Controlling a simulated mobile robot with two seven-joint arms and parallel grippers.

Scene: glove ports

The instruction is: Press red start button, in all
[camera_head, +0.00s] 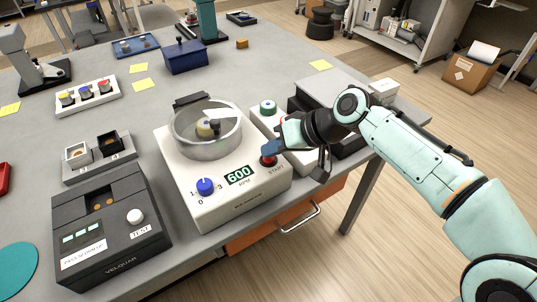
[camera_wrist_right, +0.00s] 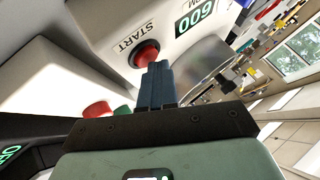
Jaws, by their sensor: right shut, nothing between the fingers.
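The red start button (camera_head: 268,160) sits at the front right corner of a white machine (camera_head: 222,203), beside the word START. The machine has a 600 RPM display (camera_head: 240,175), a blue knob (camera_head: 205,186) and a clear round bowl (camera_head: 207,132). My right gripper (camera_head: 275,148) is shut and empty, its fingertips right at the button. In the right wrist view the red button (camera_wrist_right: 145,53) shows just beyond the shut fingertips (camera_wrist_right: 157,66); I cannot tell whether they touch it. My left gripper is not in view.
A white box with a green button (camera_head: 268,107) stands close to the right of the machine, partly behind my gripper. A dark tester (camera_head: 105,240) with a white knob stands to the left. The table's front edge is close, above an orange drawer (camera_head: 290,220).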

